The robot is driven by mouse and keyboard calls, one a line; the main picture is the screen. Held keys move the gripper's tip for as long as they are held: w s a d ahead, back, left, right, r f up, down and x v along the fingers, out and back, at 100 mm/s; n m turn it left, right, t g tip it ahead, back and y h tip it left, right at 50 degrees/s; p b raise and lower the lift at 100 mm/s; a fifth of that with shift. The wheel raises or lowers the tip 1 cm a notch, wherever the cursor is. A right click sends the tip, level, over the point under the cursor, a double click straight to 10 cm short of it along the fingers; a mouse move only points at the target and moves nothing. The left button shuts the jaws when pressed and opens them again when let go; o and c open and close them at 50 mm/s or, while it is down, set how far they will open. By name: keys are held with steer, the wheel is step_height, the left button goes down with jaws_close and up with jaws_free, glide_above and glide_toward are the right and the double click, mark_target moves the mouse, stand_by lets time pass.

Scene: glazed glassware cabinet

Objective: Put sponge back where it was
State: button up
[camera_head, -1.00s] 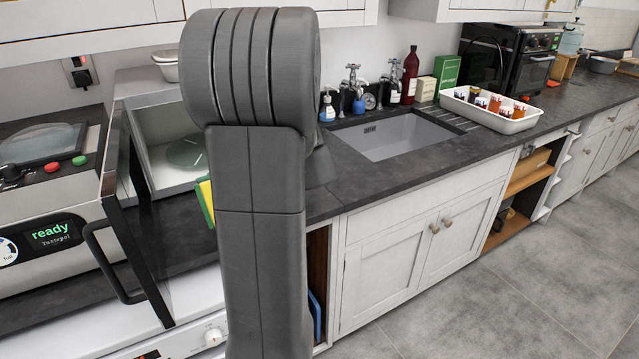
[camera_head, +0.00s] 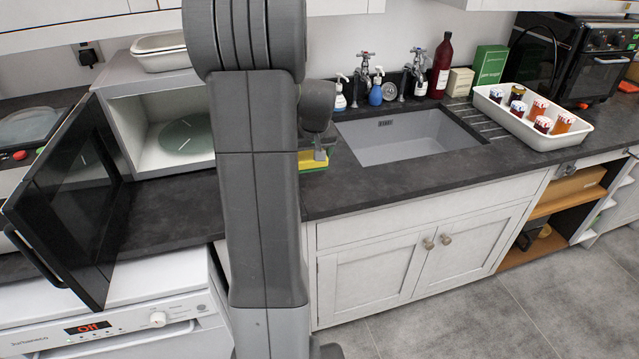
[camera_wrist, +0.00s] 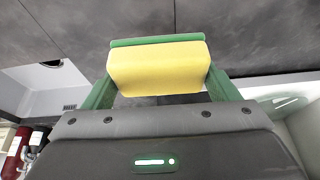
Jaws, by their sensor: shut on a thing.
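The sponge (camera_head: 313,160) is yellow with a green layer. It shows at the left end of the sink, just right of my arm, over or on the dark worktop. In the wrist view the sponge (camera_wrist: 158,68) fills the space between the two green fingers of my gripper (camera_wrist: 160,78). My gripper is shut on it. In the head view the gripper (camera_head: 318,150) is partly hidden by my arm. I cannot tell whether the sponge touches the worktop.
The sink (camera_head: 395,138) lies right of the sponge, with bottles (camera_head: 376,92) and taps behind. A white tray of jars (camera_head: 533,125) stands further right. An open microwave (camera_head: 165,125) is at left, its dark door (camera_head: 70,190) swung out. The worktop front (camera_head: 380,185) is clear.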

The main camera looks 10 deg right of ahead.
mark_target(314, 166)
steer(key=shift+w+d+f, duration=0.2)
step_height(314, 166, down, 9)
steer(key=shift+f+p, duration=0.1)
steer(key=shift+p, duration=0.65)
steer(key=shift+f, duration=0.1)
steer(key=o, duration=0.9)
steer(key=shift+r, duration=0.2)
steer(key=b+v, duration=0.1)
steer(key=v, duration=1)
steer(key=shift+s+r, duration=0.25)
steer(key=shift+r, duration=0.1)
